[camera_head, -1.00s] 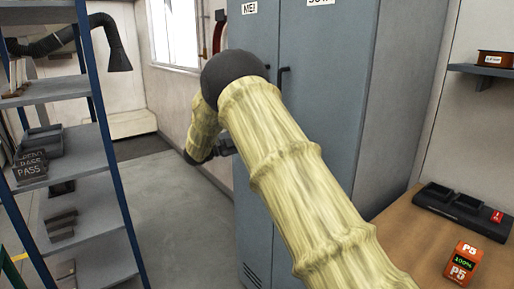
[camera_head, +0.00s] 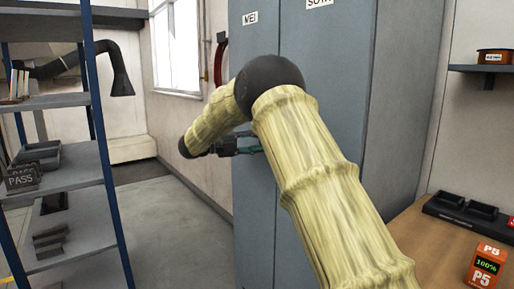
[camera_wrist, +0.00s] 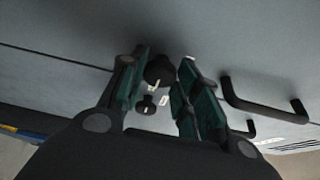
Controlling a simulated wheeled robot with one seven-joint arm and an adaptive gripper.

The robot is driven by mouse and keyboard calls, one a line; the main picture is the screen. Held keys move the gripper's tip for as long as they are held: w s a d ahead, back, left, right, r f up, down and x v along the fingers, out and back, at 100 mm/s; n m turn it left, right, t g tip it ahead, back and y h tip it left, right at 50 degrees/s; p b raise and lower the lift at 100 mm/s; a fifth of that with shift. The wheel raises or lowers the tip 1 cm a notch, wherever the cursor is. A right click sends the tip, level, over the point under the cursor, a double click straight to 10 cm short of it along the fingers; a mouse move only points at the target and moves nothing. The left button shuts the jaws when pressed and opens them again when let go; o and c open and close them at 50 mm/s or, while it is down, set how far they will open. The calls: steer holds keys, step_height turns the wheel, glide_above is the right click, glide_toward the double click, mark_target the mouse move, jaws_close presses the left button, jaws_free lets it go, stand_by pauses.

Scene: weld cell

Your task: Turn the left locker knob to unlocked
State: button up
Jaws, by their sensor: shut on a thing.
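The tall grey-blue locker (camera_head: 255,80) stands shut, with a label on each door. My gripper (camera_head: 252,144) is at its left door, below the label, with the fingers pointing right towards the door face. In the wrist view my gripper (camera_wrist: 160,75) has its green-padded fingers on either side of a round black knob (camera_wrist: 158,70) with a pale mark. It is shut on this knob. A smaller dark part (camera_wrist: 147,106) with a pale mark shows just below it. The knob is hidden in the head view, and its turned position is hard to read.
A black bar handle (camera_wrist: 262,105) sticks out from the locker right of the fingers in the wrist view. A blue-framed shelf (camera_head: 75,170) stands left. A wooden bench (camera_head: 420,245) with an orange P5 box (camera_head: 487,264) is at right. Floor between shelf and locker is clear.

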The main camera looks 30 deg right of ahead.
steer(key=shift+f, duration=0.1)
stand_by(0.3)
steer(key=o, duration=1)
steer(key=v, duration=1.2)
